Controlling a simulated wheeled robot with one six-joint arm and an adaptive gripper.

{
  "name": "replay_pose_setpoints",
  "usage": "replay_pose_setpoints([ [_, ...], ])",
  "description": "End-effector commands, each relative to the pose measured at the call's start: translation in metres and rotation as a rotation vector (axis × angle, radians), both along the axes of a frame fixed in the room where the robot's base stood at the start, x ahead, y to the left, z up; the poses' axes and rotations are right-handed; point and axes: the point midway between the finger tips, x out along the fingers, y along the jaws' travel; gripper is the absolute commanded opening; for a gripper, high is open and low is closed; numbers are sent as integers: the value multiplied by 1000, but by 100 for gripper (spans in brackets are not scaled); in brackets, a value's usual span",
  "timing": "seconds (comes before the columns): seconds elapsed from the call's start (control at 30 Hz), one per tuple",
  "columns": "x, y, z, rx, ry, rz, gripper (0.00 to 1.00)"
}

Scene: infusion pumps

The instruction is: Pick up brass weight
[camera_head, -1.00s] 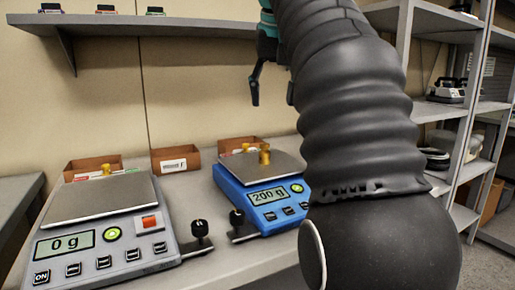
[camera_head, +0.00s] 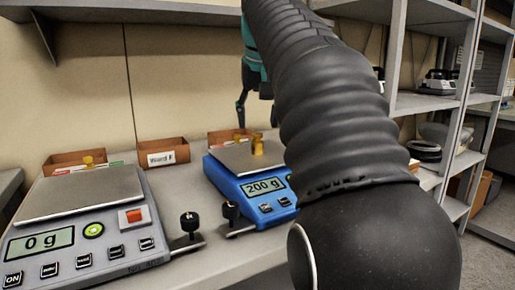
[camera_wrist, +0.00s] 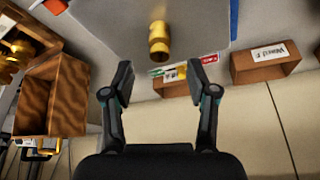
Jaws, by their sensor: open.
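A brass weight (camera_head: 258,145) stands on the steel pan of the blue scale (camera_head: 252,192), whose display reads 200 g. It also shows in the wrist view (camera_wrist: 159,42), upper middle, ahead of my fingertips and roughly centred between them. My gripper (camera_head: 257,112) hangs above and behind the pan in the head view; my arm partly hides it. In the wrist view my gripper (camera_wrist: 159,94) is open, with nothing between its fingers. The weight is apart from both fingers.
A grey scale (camera_head: 83,240) reading 0 g stands at left. Open cardboard boxes (camera_head: 163,153) line the wall; one is labelled Ward F. More brass pieces (camera_head: 88,161) show at the left box. Black knobs (camera_head: 189,222) stand between the scales. A shelf (camera_head: 130,12) runs overhead.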

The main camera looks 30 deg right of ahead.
Motion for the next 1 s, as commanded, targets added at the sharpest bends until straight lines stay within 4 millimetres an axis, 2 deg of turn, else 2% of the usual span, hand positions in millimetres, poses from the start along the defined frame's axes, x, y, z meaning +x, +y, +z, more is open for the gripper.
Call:
replay_pose_setpoints([
  [0.1,5,-2,-19,1,3,1,58],
  [0.3,13,-5,-40,2,3,1,58],
  [0.6,15,-5,-44,0,1,2,58],
  [0.63,15,-5,-44,0,1,2,56],
  [0.8,15,-5,-44,0,1,2,13],
  [0.87,15,-5,-44,0,1,2,0],
  [1.0,15,-5,-43,0,1,2,0],
])
